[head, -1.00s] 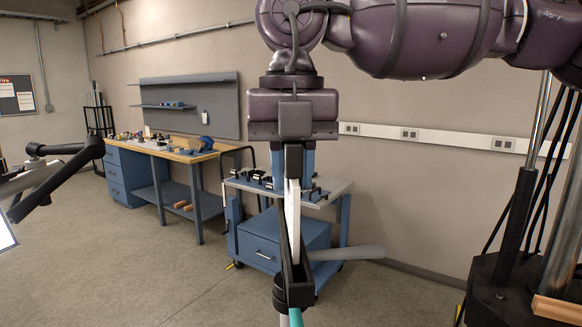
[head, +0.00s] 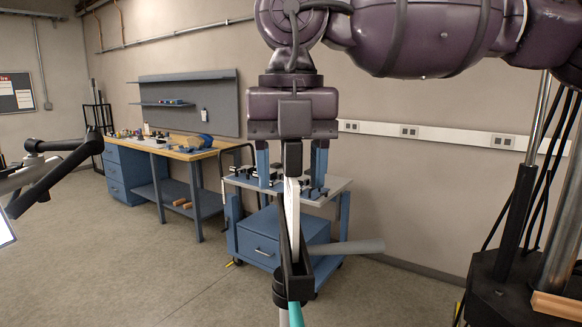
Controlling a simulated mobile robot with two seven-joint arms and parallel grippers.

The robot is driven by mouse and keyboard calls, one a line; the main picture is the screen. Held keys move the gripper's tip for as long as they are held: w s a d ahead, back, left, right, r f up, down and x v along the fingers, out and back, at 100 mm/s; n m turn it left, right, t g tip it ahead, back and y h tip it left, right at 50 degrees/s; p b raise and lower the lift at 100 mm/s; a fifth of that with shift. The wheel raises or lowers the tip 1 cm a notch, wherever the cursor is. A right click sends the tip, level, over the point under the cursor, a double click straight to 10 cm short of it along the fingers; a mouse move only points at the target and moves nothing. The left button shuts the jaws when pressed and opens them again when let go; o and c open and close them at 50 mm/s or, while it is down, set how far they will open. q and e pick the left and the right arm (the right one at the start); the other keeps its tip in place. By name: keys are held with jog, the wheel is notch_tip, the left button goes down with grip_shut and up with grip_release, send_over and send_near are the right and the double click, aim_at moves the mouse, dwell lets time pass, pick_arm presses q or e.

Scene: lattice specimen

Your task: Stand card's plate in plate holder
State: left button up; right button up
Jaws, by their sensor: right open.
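My right gripper (head: 291,182) hangs fingers-down in the middle of the head view. It is open, with one blue finger on each side and a gap to the plate between them. The plate (head: 294,225) is a thin white piece seen nearly edge-on. It stands upright with its lower part in a narrow black channel, the plate holder (head: 301,285). A dark block in front hides the plate's top edge. How deep the plate sits cannot be told. My left gripper is not in view.
A blue cart (head: 340,187) with small dark parts on top stands behind. A grey rod (head: 350,248) juts right beside the holder. A workbench (head: 175,150) is at back left. A jointed dark arm (head: 65,165) reaches in at left. A black post stand (head: 515,270) is at right.

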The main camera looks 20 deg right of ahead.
jog(key=o, duration=0.3)
jog(key=shift+f, duration=0.2)
jog(key=shift+o, duration=0.2)
jog(key=shift+r, duration=0.1)
jog(key=shift+r+p, duration=0.8)
jog(key=shift+r, duration=0.45)
jog(key=shift+r+p, duration=0.7)
jog(key=shift+r, duration=0.6)
